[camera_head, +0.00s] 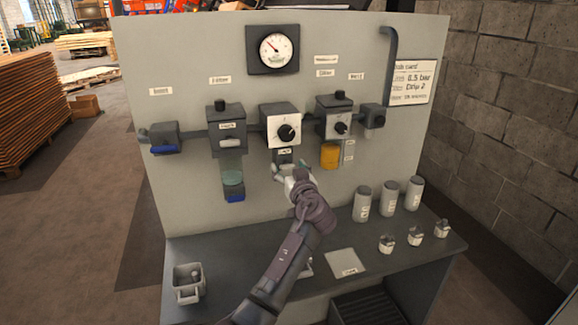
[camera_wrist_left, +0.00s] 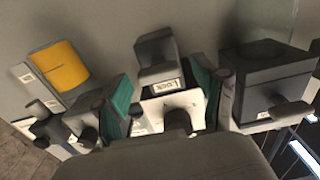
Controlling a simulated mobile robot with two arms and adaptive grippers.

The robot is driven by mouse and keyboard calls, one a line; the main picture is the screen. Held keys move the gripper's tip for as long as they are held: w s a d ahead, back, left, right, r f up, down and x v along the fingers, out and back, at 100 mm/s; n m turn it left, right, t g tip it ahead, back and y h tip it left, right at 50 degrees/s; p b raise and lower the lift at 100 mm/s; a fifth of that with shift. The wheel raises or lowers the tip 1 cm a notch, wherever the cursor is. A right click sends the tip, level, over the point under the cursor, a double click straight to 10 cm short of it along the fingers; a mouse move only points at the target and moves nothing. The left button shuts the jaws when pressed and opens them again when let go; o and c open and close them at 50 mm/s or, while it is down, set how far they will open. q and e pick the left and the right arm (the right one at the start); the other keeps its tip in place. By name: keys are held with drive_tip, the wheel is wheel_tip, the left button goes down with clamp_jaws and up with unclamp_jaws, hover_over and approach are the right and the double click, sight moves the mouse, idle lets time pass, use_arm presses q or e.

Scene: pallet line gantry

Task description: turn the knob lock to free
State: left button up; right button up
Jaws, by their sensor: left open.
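A white-faced regulator box with a round black knob (camera_head: 287,133) sits mid-panel below the gauge. Directly under it is a small dark block with a white label (camera_head: 284,156), which looks like the knob lock; its lettering is too small to read surely. In the left wrist view this dark block (camera_wrist_left: 155,50) lies between my fingers, beside the black knob (camera_wrist_left: 177,120). My left gripper (camera_head: 290,171) is open just below and in front of the block. Its teal pads (camera_wrist_left: 165,98) stand apart with nothing gripped; I cannot tell whether they touch the block. My right gripper is out of view.
A filter (camera_head: 227,130) with a bowl hangs left of the regulator, and a lubricator with a yellow bowl (camera_head: 330,156) hangs right. A gauge (camera_head: 278,49) is above. Canisters (camera_head: 387,195) and small fittings (camera_head: 415,236) stand on the bench's right; a grey holder (camera_head: 188,283) is left.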

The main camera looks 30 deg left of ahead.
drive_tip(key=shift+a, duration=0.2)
use_arm(q)
drive_tip(key=c, duration=1.1)
drive_tip(key=shift+c, duration=0.2)
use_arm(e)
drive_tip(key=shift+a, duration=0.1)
